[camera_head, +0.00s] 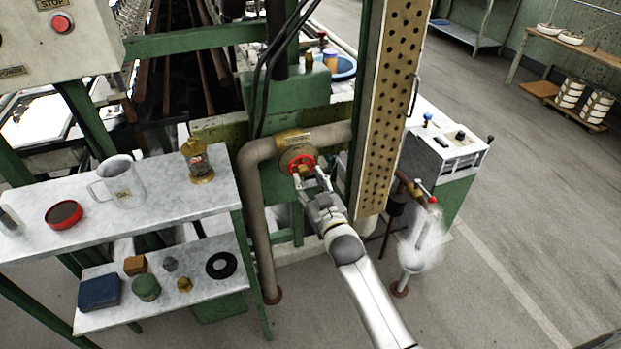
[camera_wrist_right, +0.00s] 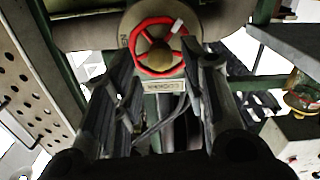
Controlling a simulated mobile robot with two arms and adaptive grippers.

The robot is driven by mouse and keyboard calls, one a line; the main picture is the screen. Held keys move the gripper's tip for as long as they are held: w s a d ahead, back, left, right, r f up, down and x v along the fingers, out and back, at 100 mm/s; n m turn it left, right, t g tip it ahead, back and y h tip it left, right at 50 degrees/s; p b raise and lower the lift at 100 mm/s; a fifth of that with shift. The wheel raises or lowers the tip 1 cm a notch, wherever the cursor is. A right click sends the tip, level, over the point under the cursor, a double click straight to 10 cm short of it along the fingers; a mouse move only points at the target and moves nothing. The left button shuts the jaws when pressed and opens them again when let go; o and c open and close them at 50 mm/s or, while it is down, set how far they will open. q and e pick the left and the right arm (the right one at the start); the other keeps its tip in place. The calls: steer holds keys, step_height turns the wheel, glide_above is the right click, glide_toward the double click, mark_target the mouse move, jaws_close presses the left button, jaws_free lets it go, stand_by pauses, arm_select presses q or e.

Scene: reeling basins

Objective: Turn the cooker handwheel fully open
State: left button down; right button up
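The cooker handwheel (camera_head: 301,162) is a small red wheel with a brass hub, on a pipe fitting in the middle of the head view. In the right wrist view the red wheel (camera_wrist_right: 138,36) shows its spokes and a white mark on the rim, above a small label plate (camera_wrist_right: 150,87) that appears upside down. My right gripper (camera_head: 310,177) is open right in front of the wheel. In the wrist view its two fingers lie to either side of the wheel's lower part. I cannot tell whether they touch the rim. My left gripper is not in view.
A thick pipe (camera_head: 249,200) bends down left of the wheel. A perforated column (camera_head: 385,110) stands close on the right. A marble-topped shelf (camera_head: 150,205) with a glass jug (camera_head: 121,185) is at left. White vapour (camera_head: 424,240) rises by a red-handled valve (camera_head: 432,199) at right.

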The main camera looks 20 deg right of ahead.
mark_target(306, 174)
steer(key=shift+m, duration=0.8)
steer(key=shift+w+b, duration=0.6)
steer(key=shift+w, duration=0.95)
jaws_close()
steer(key=n, duration=0.3)
steer(key=shift+p, duration=0.3)
steer(key=n, duration=0.2)
steer(key=shift+n, duration=0.3)
steer(key=n, duration=0.6)
steer(key=shift+f+n+b, duration=0.1)
steer(key=shift+n+b, duration=0.3)
steer(key=n, duration=0.4)
steer(key=shift+n, duration=0.3)
steer(key=n, duration=0.2)
steer(key=shift+n, duration=0.3)
steer(key=n, duration=0.5)
steer(key=shift+n, duration=0.3)
jaws_free()
steer(key=shift+s, duration=0.1)
